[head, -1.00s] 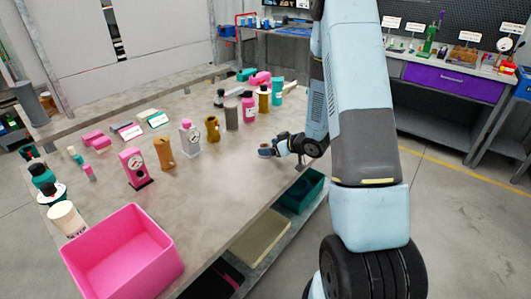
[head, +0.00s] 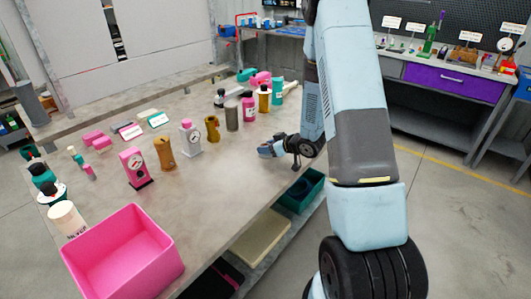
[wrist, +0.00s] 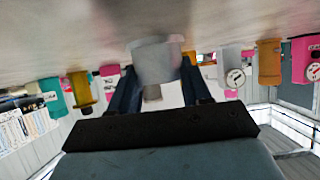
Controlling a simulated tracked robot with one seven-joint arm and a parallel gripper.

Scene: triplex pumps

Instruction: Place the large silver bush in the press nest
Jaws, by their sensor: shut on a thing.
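My gripper (head: 268,150) is low over the right part of the grey table in the head view. In the wrist view its dark fingers (wrist: 158,72) are shut on the large silver bush (wrist: 155,60), a plain grey cylinder. The bush is close to the table surface; I cannot tell whether it touches it. In the head view the bush is too small to make out at the fingertips. A green press-like tool (head: 430,40) stands on the far right bench. I cannot make out its nest.
Gauges and cylinders, such as a pink gauge body (head: 134,168), a silver gauge body (head: 189,138) and an ochre part (head: 212,129), stand left of my gripper. A pink bin (head: 122,252) sits at the table's front. The tabletop (head: 215,185) before my gripper is clear.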

